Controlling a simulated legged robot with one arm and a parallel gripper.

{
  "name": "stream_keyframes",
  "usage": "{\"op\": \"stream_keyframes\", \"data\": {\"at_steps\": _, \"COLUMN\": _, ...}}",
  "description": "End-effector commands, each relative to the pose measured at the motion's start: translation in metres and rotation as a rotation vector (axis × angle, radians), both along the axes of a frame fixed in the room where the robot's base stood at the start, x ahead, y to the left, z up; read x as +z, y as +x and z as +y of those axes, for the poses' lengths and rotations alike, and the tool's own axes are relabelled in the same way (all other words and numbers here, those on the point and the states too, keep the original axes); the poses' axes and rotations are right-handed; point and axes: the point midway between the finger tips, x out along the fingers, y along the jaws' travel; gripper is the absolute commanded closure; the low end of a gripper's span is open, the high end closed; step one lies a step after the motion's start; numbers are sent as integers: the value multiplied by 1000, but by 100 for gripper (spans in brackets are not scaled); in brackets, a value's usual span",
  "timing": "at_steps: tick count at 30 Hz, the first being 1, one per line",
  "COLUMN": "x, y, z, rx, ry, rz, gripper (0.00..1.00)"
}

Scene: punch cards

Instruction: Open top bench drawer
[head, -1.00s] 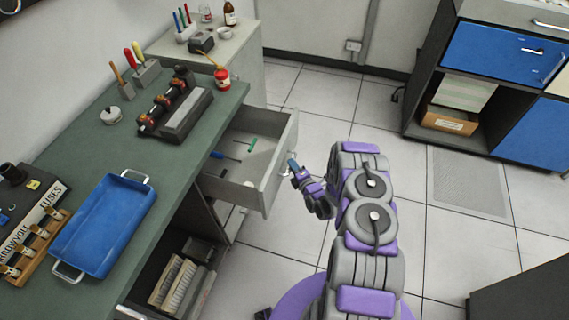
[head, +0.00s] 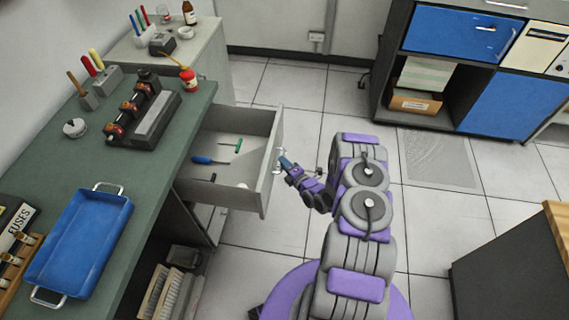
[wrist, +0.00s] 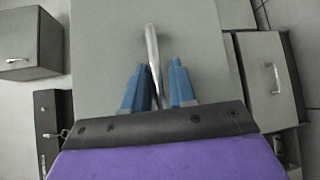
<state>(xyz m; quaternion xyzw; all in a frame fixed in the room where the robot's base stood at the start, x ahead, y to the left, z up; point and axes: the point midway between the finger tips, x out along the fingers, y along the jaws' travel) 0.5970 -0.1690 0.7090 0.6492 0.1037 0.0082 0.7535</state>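The top bench drawer (head: 272,165) is pulled well out from under the green-topped bench (head: 60,150). My gripper (head: 283,160) is at the outer face of the drawer front. In the wrist view, the drawer's metal handle (wrist: 152,50) stands between the two blue fingers of my gripper (wrist: 159,85). The fingers are apart, with a gap showing beside the handle. Whether one finger touches it is hard to tell.
An open shelf below holds books (head: 172,290). A dark cabinet (head: 515,270) stands at right.

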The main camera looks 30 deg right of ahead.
Motion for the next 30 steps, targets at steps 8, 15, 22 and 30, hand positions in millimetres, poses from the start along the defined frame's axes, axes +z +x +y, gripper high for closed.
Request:
{"op": "stream_keyframes", "data": {"at_steps": 8, "x": 2, "y": 0, "z": 0, "rx": -1, "ry": -2, "rz": -5, "gripper": 62}}
{"op": "stream_keyframes", "data": {"at_steps": 15, "x": 4, "y": -9, "z": -3, "rx": -4, "ry": -2, "rz": -3, "gripper": 62}}
{"op": "stream_keyframes", "data": {"at_steps": 22, "x": 9, "y": -45, "z": -10, "rx": -6, "ry": 1, "rz": -2, "gripper": 62}}
{"op": "stream_keyframes", "data": {"at_steps": 30, "x": 15, "y": -88, "z": -17, "rx": -7, "ry": 2, "rz": -5, "gripper": 62}}
